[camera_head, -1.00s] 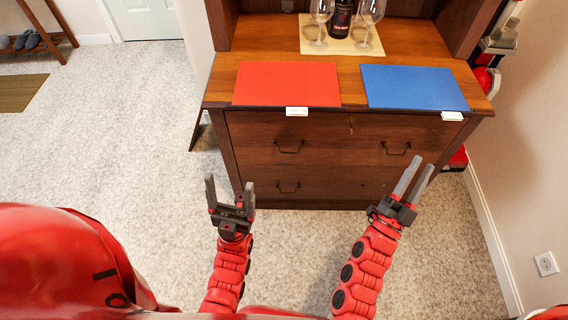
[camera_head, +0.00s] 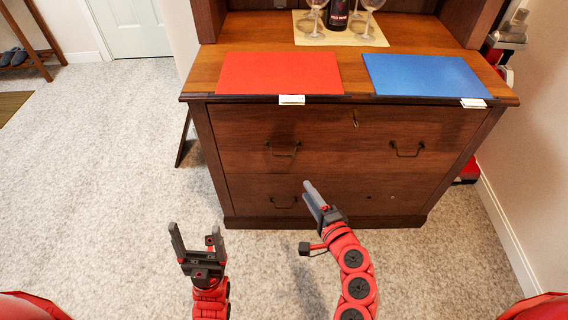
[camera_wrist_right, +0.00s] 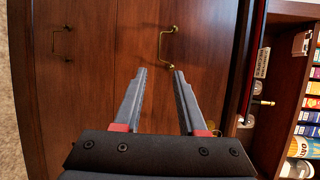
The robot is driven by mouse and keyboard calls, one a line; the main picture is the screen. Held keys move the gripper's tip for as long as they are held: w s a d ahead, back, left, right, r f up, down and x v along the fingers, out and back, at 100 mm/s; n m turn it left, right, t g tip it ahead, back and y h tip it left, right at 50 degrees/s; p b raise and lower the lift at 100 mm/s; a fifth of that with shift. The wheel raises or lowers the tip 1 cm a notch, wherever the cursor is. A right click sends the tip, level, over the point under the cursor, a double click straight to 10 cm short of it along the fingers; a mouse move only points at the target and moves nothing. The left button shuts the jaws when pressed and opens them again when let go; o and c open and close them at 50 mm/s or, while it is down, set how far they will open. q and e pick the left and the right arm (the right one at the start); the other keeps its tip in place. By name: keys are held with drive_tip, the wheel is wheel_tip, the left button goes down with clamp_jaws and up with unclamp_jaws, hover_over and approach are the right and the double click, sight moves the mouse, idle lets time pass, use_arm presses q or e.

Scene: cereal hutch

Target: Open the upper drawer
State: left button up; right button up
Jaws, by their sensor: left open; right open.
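The upper drawer (camera_head: 330,137) of the brown wooden hutch is shut, with a left handle (camera_head: 283,150), a right handle (camera_head: 407,149) and a small key or knob (camera_head: 355,118) near its top. My right gripper (camera_head: 310,190) is in front of the lower drawer (camera_head: 340,196), below the upper drawer, open and empty. In the right wrist view its open fingers (camera_wrist_right: 158,78) point at the drawer fronts, with a brass handle (camera_wrist_right: 161,44) just beyond and between the tips. My left gripper (camera_head: 195,232) is open and empty over the carpet, left of and nearer than the hutch.
A red mat (camera_head: 281,73) and a blue mat (camera_head: 424,76) lie on the counter, with glasses (camera_head: 369,20) and a bottle (camera_head: 338,15) behind. A white wall (camera_head: 535,130) stands at right. The carpet (camera_head: 110,160) at left is clear.

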drive_tip(key=b+x, duration=0.2)
drive_tip(key=x, duration=1.3)
drive_tip(key=shift+w+f+b, duration=0.2)
drive_tip(key=shift+f+b, duration=0.05)
drive_tip(key=shift+b, duration=0.1)
clamp_jaws()
idle(0.6)
